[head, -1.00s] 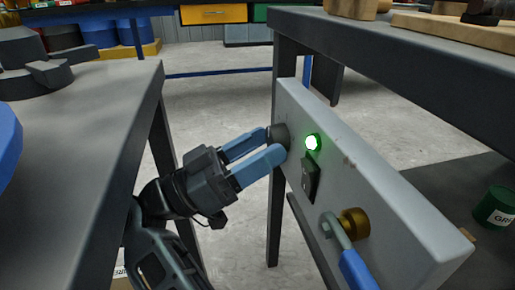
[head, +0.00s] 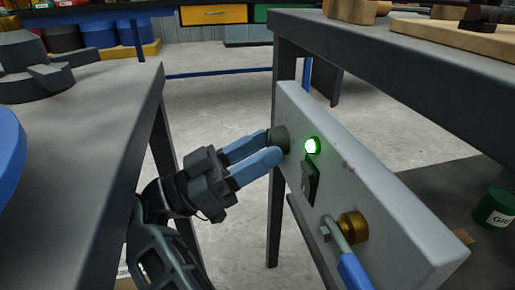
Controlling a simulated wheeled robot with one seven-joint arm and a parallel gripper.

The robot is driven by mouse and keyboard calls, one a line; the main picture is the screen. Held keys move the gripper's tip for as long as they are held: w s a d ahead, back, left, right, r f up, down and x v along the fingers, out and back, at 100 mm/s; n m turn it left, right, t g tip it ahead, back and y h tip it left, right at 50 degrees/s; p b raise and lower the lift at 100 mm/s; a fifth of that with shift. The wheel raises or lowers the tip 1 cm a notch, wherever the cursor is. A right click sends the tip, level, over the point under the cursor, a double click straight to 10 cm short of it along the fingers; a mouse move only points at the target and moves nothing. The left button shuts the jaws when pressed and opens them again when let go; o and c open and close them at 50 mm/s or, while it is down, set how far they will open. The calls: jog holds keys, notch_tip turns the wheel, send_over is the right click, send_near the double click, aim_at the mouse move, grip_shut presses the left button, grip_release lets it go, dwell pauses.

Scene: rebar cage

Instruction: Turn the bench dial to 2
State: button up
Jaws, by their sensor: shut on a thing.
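The bench dial (head: 280,136) is a dark round knob at the far left end of a grey panel (head: 375,190) on the side of the right bench. My gripper (head: 273,146) reaches it from the left, with its two blue fingers shut on the dial. The fingers hide much of the dial. I cannot see its numbers or a pointer, so its setting cannot be told.
Beside the dial, the panel carries a lit green lamp (head: 312,146), a dark switch (head: 310,182) and a brass valve (head: 352,226) with a blue-handled lever (head: 356,270). A dark table (head: 100,110) stands left; open floor lies between. A green can (head: 494,207) is at right.

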jog(key=m+g, duration=0.1)
jog(key=m, duration=0.1)
jog(key=m+g, duration=0.1)
jog(key=m, duration=0.1)
jog(key=m+g+h, duration=0.1)
jog(key=m, duration=0.1)
jog(key=shift+w+a+m, duration=0.1)
jog(key=shift+w+m, duration=0.2)
jog(key=m+g, duration=0.2)
jog(key=m, duration=0.1)
jog(key=m+g, duration=0.1)
jog(key=m, duration=0.2)
jog(key=shift+w+r+m+g+b, duration=0.1)
jog(key=shift+w+m+g+b, duration=0.1)
jog(key=shift+m+g+b, duration=0.15)
jog(key=shift+m+g, duration=0.25)
jog(key=o, duration=1)
jog(key=shift+o, duration=0.2)
